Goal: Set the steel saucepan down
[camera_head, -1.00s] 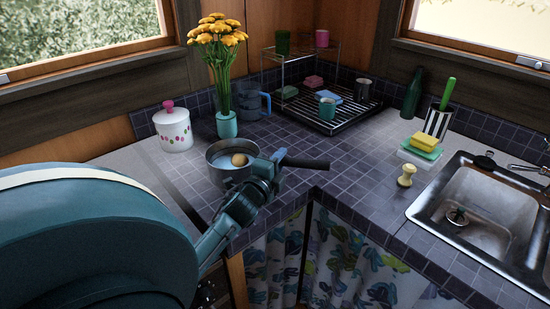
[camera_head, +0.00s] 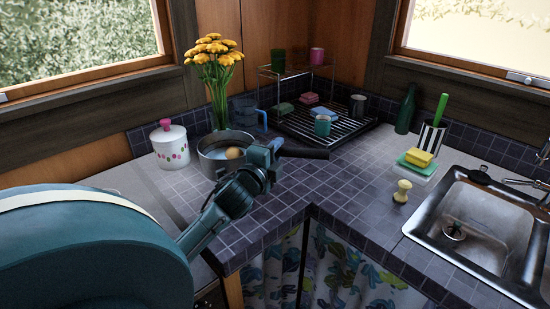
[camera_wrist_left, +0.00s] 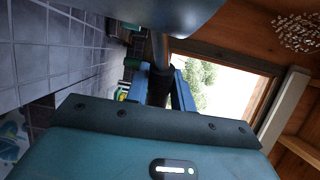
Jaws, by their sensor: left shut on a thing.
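The steel saucepan (camera_head: 209,166) is at the back left of the tiled counter, in front of the flower vase. It looks level and holds pale liquid and a round, tan, egg-like thing (camera_head: 235,153). Its dark handle (camera_head: 308,153) points right. My left gripper (camera_head: 271,152) is shut on the handle, beside the pan's right side. In the left wrist view the pan's side (camera_wrist_left: 160,12) shows at the top, with the handle (camera_wrist_left: 160,50) running down between the fingers. I cannot tell whether the pan's base touches the counter. My right gripper is not in view.
A white lidded jar (camera_head: 170,146) stands left of the pan, yellow flowers (camera_head: 212,48) behind it, and a blue mug (camera_head: 243,114) behind right. A dish rack (camera_head: 318,125) stands at the back. Tiles (camera_head: 350,190) in front of the rack are clear. The sink (camera_head: 480,225) is right.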

